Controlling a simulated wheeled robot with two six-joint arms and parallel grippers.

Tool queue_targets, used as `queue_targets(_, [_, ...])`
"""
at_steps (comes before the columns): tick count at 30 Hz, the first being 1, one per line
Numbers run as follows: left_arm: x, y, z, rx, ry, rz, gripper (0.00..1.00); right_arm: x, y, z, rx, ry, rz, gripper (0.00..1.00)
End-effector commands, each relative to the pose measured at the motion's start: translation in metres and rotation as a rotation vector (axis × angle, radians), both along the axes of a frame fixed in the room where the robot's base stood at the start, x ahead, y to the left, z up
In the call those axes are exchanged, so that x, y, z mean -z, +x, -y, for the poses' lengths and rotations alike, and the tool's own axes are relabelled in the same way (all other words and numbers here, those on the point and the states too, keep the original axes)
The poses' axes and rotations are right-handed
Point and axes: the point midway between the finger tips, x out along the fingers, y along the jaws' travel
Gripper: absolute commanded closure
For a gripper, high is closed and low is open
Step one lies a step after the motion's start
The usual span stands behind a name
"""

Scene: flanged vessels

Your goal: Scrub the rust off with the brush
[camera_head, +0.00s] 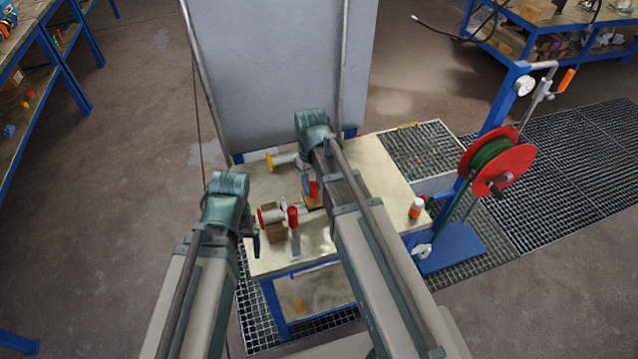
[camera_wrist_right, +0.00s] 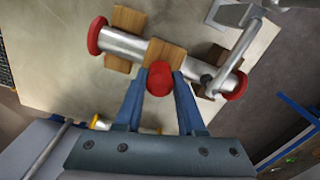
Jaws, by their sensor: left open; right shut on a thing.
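The grey pipe (camera_wrist_right: 127,45) with red end flanges lies on wooden blocks on the table; its red left flange shows in the head view (camera_head: 261,218). My right gripper (camera_wrist_right: 158,84) is shut on the red knob of the wooden brush (camera_wrist_right: 166,54), also in the head view (camera_head: 313,202). The brush head overlaps the pipe's middle; contact cannot be told. My right gripper (camera_head: 309,187) hangs above the pipe in the head view. A clamp with a red handle (camera_head: 293,217) stands beside the pipe. My left gripper (camera_head: 254,242) is open and empty at the table's left edge. I see no clear rust.
A yellow-ended pipe (camera_head: 282,161) lies at the table's back. An orange-and-white bottle (camera_head: 416,208) stands at the right edge. A grey panel (camera_head: 280,70) rises behind. A red hose reel (camera_head: 497,160) stands at the right. The tabletop's right part is mostly clear.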

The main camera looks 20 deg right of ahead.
Motion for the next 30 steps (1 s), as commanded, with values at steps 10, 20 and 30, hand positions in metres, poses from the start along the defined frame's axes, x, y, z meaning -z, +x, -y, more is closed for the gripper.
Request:
queue_targets(10, [0.000,0.000,0.000,0.000,0.000,0.000,0.15,0.000,0.000,-0.007,-0.001,0.002,0.000,1.00])
queue_targets(20, [0.002,0.000,0.000,0.000,0.000,0.000,0.15,0.002,-0.001,-0.028,-0.004,0.006,0.000,1.00])
queue_targets(30, [0.003,0.000,0.000,0.000,0.000,0.000,0.15,0.003,-0.002,-0.038,-0.004,0.007,-0.001,1.00])
